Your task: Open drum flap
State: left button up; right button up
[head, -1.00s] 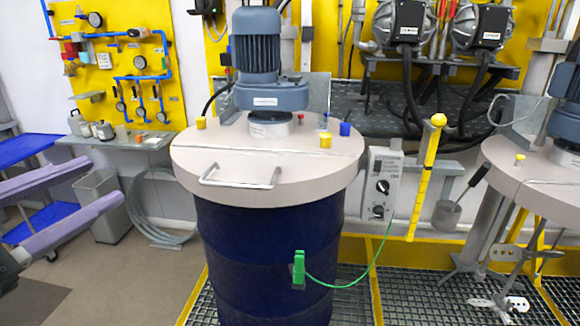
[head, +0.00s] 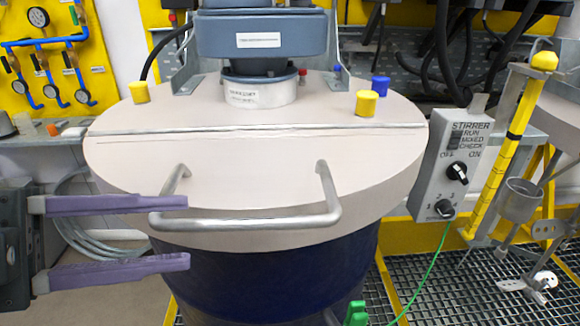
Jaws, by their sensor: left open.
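The blue drum (head: 270,285) stands in front of me under a beige lid. The front part of the lid is the flap (head: 250,170), lying flat and closed along a straight hinge line. A metal bar handle (head: 250,222) sticks up and forward at the flap's front edge. My left gripper (head: 187,233) is at the left of the handle, with two purple fingers apart, one above the other. The upper fingertip overlaps the handle's left corner in the picture; I cannot tell whether it touches. The gripper is empty. My right gripper is not in view.
A blue-grey motor (head: 262,40) stands on the rear of the lid, with yellow caps (head: 367,102) and a blue cap (head: 381,86) nearby. A stirrer control box (head: 449,165) and a yellow post (head: 505,150) stand right. A green clamp (head: 356,314) with a cable is at the drum's lower right.

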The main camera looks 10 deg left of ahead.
aim_at(226, 225)
pick_arm(q)
jog(key=p+x, duration=0.1)
jog(key=x, duration=0.6)
jog(key=shift+w+d, duration=0.15)
jog(key=shift+d, duration=0.1)
grip_shut()
dwell(1.1)
